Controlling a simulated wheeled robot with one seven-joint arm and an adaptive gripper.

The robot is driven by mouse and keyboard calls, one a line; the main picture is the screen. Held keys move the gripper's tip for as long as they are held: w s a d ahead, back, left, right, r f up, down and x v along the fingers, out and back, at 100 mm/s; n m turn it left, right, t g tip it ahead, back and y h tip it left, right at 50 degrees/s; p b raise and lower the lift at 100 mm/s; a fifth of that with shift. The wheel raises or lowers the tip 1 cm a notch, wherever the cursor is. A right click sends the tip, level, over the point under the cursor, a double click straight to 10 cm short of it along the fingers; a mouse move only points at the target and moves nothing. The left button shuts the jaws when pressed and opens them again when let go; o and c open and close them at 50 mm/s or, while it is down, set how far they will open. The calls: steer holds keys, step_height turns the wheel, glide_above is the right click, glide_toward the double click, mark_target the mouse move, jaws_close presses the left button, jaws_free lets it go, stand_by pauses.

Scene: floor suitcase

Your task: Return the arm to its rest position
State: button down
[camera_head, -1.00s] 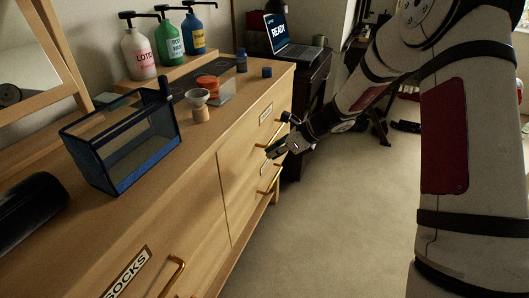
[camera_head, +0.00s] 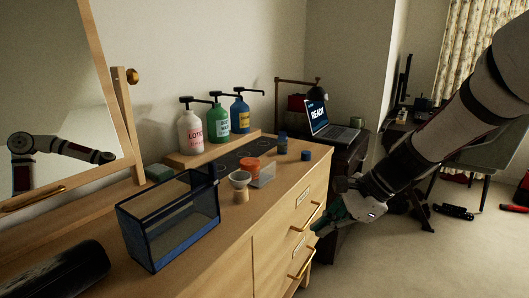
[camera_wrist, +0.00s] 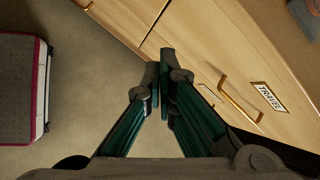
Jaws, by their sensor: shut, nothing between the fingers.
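My gripper (camera_head: 325,228) is shut and empty, held beside the drawer front of the wooden dresser (camera_head: 225,262), near its right end in the head view. My arm reaches in from the right. In the wrist view, the two fingertips of my gripper (camera_wrist: 159,75) meet in front of the dresser, left of a drawer handle (camera_wrist: 240,99) and a label reading TRAVEL (camera_wrist: 269,97). I cannot tell whether the fingers touch the dresser.
On the dresser stand a blue-framed clear bin (camera_head: 170,225), a shaving brush (camera_head: 240,187) and pump bottles (camera_head: 190,132). A laptop (camera_head: 320,115) sits beyond. A suitcase (camera_wrist: 18,90) lies on the floor in the wrist view. Open carpet is at right.

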steer(key=s+r+n+g+h, duration=0.1)
steer(key=s+r+n+h, duration=0.15)
steer(key=s+n, duration=0.45)
steer(key=s+r+n+g+h, duration=0.1)
steer(key=s+r+n, duration=0.15)
steer(key=s, duration=0.75)
steer(key=s+d+n+h, duration=0.2)
steer(key=s+d+n, duration=0.1)
steer(key=s, duration=0.5)
steer(key=s+d+n+h, duration=0.1)
steer(key=s+d+n, duration=0.15)
steer(key=s, duration=0.45)
step_height(320, 180, up, 21)
steer(key=n+t+p, duration=0.1)
steer(key=t+p, duration=0.2)
steer(key=p, duration=1.6)
steer(key=shift+s+a+t, duration=0.3)
steer(key=shift+r, duration=0.1)
